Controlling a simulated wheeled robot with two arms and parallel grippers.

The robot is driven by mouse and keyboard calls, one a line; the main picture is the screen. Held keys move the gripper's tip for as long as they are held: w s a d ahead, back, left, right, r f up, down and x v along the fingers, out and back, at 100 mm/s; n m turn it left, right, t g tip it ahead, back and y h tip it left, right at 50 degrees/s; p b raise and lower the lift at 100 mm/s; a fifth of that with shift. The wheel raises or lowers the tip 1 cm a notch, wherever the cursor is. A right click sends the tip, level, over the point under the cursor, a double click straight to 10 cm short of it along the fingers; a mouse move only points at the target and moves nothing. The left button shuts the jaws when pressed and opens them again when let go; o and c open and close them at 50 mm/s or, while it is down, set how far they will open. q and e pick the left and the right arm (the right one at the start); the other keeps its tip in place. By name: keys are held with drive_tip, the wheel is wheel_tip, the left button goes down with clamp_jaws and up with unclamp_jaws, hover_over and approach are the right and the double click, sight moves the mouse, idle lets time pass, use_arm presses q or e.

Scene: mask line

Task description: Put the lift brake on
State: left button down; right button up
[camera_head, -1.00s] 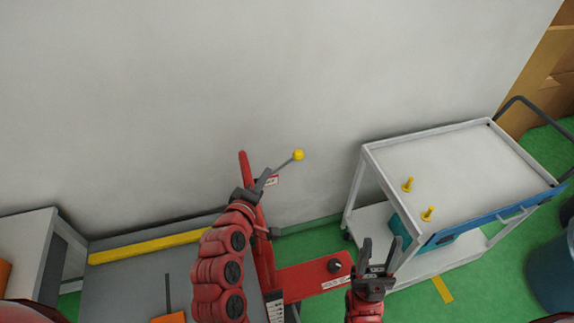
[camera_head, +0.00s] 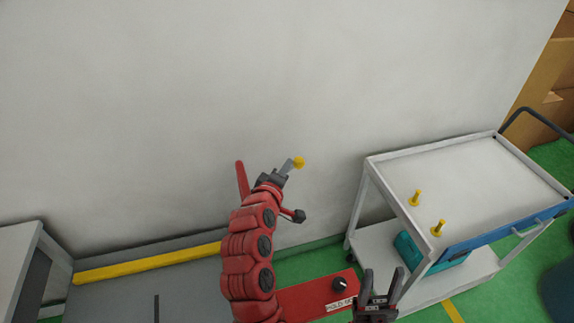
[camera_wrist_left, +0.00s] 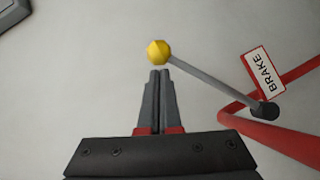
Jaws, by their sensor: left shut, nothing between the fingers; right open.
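The brake lever is a thin grey rod (camera_wrist_left: 215,80) with a yellow knob (camera_wrist_left: 157,52); the knob also shows in the head view (camera_head: 299,162). In the left wrist view the rod slopes from the knob down right to a dark pivot on a red frame (camera_wrist_left: 280,138), beside a white BRAKE label (camera_wrist_left: 265,73). My left gripper (camera_head: 290,166) is shut and empty. Its fingertips (camera_wrist_left: 160,72) are just below the knob in the wrist view; I cannot tell whether they touch. My left arm hides most of the rod in the head view. My right gripper (camera_head: 382,275) is open and empty.
A white cart (camera_head: 480,175) with two yellow pegs (camera_head: 416,197) on top and a teal box below stands on the right. A red panel (camera_head: 310,300) with a black knob lies low in the middle. A yellow bar (camera_head: 150,263) runs along the wall at left.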

use_arm(q)
drive_tip(key=shift+w+f, duration=0.1)
drive_tip(key=shift+f, duration=0.05)
drive_tip(key=shift+d, duration=0.15)
drive_tip(key=shift+w+d+f+m+g+y+p, duration=0.2)
drive_tip(key=shift+d+f+m+g+y+p, duration=0.2)
drive_tip(key=shift+d+f+m+p, duration=0.45)
wheel_tip(320, 180, down, 12)
drive_tip(key=d+m+g+y+b, duration=0.2)
drive_tip(key=m+y+b, duration=0.3)
drive_tip(key=b, duration=0.3)
drive_tip(key=shift+w+d+f+g+y, duration=0.15)
drive_tip(key=shift+w+g+y, duration=0.2)
drive_tip(key=shift+g+y, duration=0.4)
drive_tip(key=shift+f, duration=0.1)
